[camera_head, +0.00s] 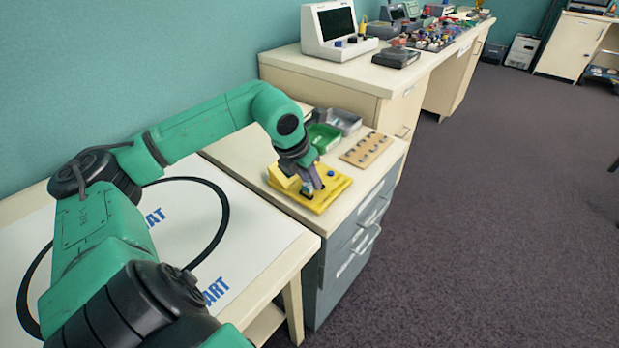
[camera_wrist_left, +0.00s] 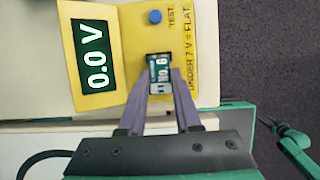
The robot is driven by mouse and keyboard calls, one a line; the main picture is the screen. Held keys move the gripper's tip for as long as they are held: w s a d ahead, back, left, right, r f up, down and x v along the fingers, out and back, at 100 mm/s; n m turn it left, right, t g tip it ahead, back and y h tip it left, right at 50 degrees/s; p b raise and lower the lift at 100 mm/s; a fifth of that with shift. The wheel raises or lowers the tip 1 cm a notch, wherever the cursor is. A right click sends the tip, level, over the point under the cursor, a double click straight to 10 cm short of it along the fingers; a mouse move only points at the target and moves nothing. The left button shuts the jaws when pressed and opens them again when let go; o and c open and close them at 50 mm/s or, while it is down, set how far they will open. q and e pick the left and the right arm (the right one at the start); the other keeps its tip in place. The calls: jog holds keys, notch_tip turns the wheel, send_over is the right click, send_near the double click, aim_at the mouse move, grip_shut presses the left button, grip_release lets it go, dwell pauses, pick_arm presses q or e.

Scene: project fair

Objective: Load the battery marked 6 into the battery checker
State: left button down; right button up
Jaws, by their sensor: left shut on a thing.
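The yellow battery checker (camera_head: 330,195) stands on the near cabinet top. In the left wrist view its yellow face (camera_wrist_left: 130,50) carries a display (camera_wrist_left: 94,57) reading 0.0 V, a blue TEST button (camera_wrist_left: 155,17) and the print "UNDER 7 V = FLAT". My left gripper (camera_head: 313,183) is over the checker. In the left wrist view its fingers (camera_wrist_left: 160,80) are shut on a small battery (camera_wrist_left: 159,73) marked No. 6. The battery is at the checker's face; I cannot tell how deep it sits.
A tan slotted rack (camera_head: 366,150), a green tray (camera_head: 323,138) and a grey tray (camera_head: 344,122) stand behind the checker. A white mat (camera_head: 255,243) with a black loop lies on the nearer table. Farther back, a desk holds instruments. Open carpet lies to the right.

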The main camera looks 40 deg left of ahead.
pick_arm(q)
jog(key=shift+f, duration=0.15)
jog(key=shift+f+b, duration=0.15)
jog(key=shift+b, duration=0.15)
dwell(0.5)
jog(key=shift+f, duration=0.1)
dwell(0.4)
jog(key=shift+f+b, duration=0.2)
jog(key=shift+b, duration=0.1)
dwell(0.5)
